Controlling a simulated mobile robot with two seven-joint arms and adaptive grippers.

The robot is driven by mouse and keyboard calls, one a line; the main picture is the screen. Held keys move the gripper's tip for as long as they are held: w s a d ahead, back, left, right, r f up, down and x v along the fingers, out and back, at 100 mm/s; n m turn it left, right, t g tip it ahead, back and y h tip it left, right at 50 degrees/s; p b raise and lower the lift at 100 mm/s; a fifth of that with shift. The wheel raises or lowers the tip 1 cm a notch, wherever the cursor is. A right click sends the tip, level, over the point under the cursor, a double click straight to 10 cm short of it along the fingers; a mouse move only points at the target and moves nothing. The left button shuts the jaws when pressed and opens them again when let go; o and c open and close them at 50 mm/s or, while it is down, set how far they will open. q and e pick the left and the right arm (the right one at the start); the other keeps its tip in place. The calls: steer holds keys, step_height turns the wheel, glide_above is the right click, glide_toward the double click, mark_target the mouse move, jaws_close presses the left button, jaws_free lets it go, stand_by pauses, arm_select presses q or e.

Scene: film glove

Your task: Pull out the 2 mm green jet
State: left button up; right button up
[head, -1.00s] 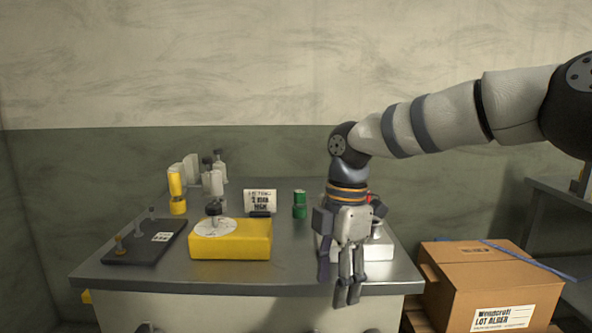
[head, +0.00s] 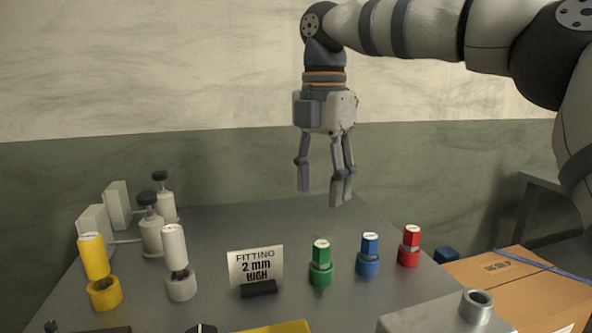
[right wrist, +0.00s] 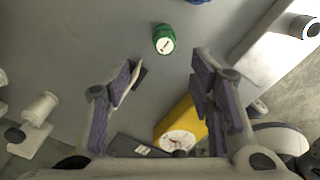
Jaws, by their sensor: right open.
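In the right wrist view I look down on the green jet's pale labelled top (right wrist: 164,43), beyond the fingertips. My right gripper (head: 322,190) hangs fingers down above the bench, open and empty, apart from the jet. My left gripper is not in view.
A blue jet (head: 370,247) and red jet (head: 411,238) stand right of the green one; white (head: 174,247) and yellow (head: 93,256) ones stand left. A yellow box with a dial (right wrist: 180,127) is nearby. A pale block with a metal cup (head: 477,305) is at front right.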

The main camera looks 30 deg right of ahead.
mark_target(322, 244)
steer(key=f, duration=1.2)
steer(key=shift+s, duration=0.4)
steer(key=shift+r, duration=0.1)
jaws_close()
